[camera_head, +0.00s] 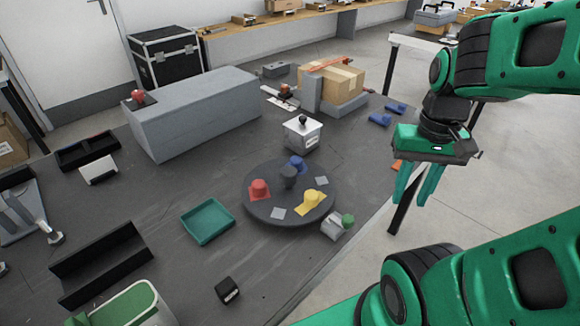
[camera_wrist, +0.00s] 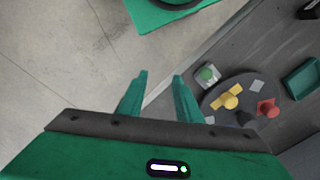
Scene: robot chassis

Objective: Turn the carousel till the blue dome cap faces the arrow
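The round dark carousel (camera_head: 297,217) stands on the table and carries a blue dome cap (camera_head: 298,165) at its back, a red one (camera_head: 260,190) at its left and a yellow one (camera_head: 309,201) at its front right. A dark knob (camera_head: 289,177) rises at its centre. I cannot make out the arrow. My gripper (camera_head: 412,197) is open and empty, in the air to the right of the carousel, beyond the table edge. In the wrist view the carousel (camera_wrist: 244,87) lies right of the fingers, partly hidden by one; the blue cap is mostly hidden.
A grey block with a green dome (camera_head: 347,220) stands at the carousel's front right, and a white box with a black knob (camera_head: 302,133) behind it. A teal tray (camera_head: 207,220) lies to the left. A long grey block (camera_head: 198,112) and cardboard boxes (camera_head: 335,80) stand farther back.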

